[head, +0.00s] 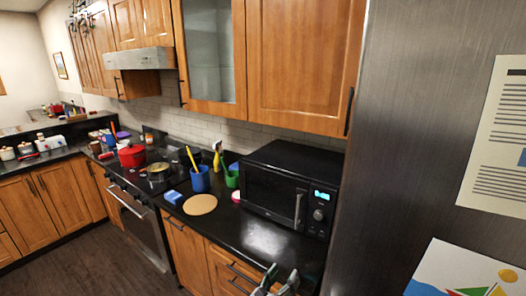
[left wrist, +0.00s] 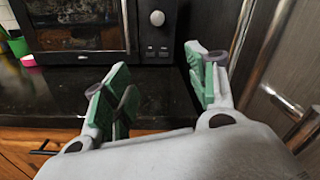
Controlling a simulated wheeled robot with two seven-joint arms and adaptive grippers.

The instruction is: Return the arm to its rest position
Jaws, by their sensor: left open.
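My left gripper (head: 281,279) shows at the bottom edge of the head view, in front of the black counter (head: 262,242). In the left wrist view its two green-padded fingers (left wrist: 157,68) are spread apart with nothing between them. They are in front of the counter and the microwave (left wrist: 80,28). The rest of my left arm is hidden below the head view's edge. My right gripper is in neither view.
The microwave (head: 284,190) stands on the counter beside a grey fridge (head: 410,150). Left of it are a green cup (head: 232,178), a blue cup (head: 200,180), a round tan board (head: 200,204) and a red pot (head: 131,156). Wooden cabinets (head: 305,60) hang above.

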